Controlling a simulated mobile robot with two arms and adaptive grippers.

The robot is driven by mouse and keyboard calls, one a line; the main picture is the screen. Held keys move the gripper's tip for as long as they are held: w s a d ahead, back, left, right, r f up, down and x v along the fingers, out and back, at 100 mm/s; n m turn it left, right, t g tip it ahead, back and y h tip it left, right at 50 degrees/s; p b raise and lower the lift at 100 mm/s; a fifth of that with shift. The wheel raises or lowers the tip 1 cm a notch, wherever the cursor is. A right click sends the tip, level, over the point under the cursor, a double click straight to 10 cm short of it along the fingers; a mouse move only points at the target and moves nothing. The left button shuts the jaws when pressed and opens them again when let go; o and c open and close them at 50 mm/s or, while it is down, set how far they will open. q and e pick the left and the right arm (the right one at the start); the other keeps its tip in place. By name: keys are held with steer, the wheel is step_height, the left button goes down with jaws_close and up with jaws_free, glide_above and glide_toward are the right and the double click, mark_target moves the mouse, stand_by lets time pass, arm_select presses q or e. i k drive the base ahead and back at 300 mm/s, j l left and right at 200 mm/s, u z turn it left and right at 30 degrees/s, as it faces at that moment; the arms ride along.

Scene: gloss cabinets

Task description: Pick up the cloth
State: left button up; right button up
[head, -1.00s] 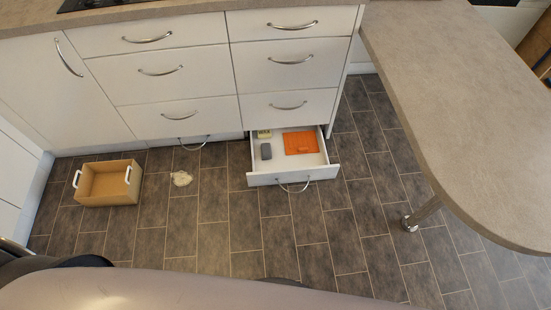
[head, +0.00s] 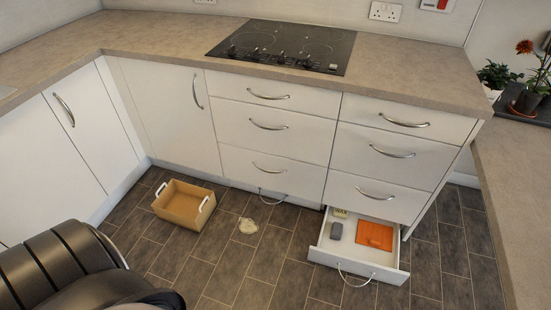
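A dark grey block (head: 336,231) and a small yellowish item (head: 340,213) lie at the left of the same drawer. Dark ribbed parts of my own body fill the lower left. Neither of my grippers shows, and nothing is seen touching the pale thing.
An open wooden box (head: 178,207) with white handles stands on the floor near the cabinet corner. The open drawer juts out over the floor at right. A counter (head: 510,200) runs down the right edge. The floor (head: 270,270) in front of the pale thing is clear.

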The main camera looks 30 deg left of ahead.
mark_target(336, 229)
steer(key=i+j+z, duration=0.2)
steer(key=i+j, duration=0.2)
steer(key=i+j+z, duration=0.2)
steer(key=i+j, duration=0.25)
steer(key=i+j+z, duration=0.25)
steer(key=j, duration=0.35)
steer(key=i, duration=0.1)
